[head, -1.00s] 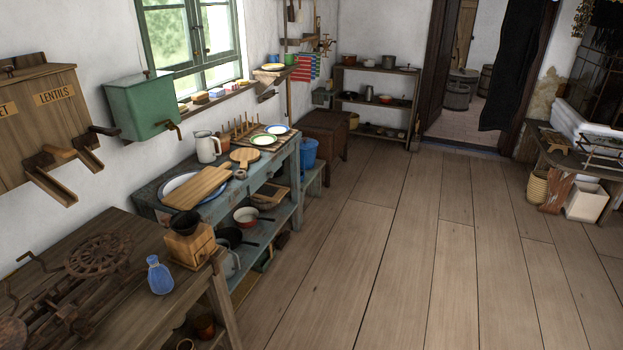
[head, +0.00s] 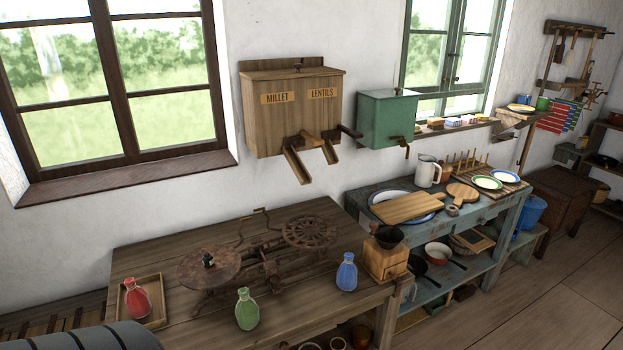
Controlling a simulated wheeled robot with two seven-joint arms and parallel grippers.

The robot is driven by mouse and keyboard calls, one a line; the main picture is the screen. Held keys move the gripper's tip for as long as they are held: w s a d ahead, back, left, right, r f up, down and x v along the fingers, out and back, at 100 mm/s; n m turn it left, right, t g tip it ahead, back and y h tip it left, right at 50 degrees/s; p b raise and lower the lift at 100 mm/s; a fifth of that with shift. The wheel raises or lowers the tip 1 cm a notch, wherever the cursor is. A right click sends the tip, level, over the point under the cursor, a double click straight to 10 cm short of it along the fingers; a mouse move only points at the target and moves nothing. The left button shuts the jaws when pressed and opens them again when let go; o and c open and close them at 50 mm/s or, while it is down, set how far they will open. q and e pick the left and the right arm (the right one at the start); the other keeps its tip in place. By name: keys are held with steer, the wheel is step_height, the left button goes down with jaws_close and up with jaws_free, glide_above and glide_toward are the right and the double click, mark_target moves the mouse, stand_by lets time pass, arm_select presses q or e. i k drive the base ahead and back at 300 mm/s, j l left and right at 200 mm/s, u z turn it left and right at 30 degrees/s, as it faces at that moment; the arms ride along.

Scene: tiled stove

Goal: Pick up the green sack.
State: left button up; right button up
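A rusty balance scale (head: 262,265) stands behind the green sack. A wooden coffee grinder (head: 386,262) is at the table's right corner. A grey ribbed shape fills the bottom left corner. Open floor lies at the right.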

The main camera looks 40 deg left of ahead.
mark_target(247, 312)
steer(key=u, duration=1.75)
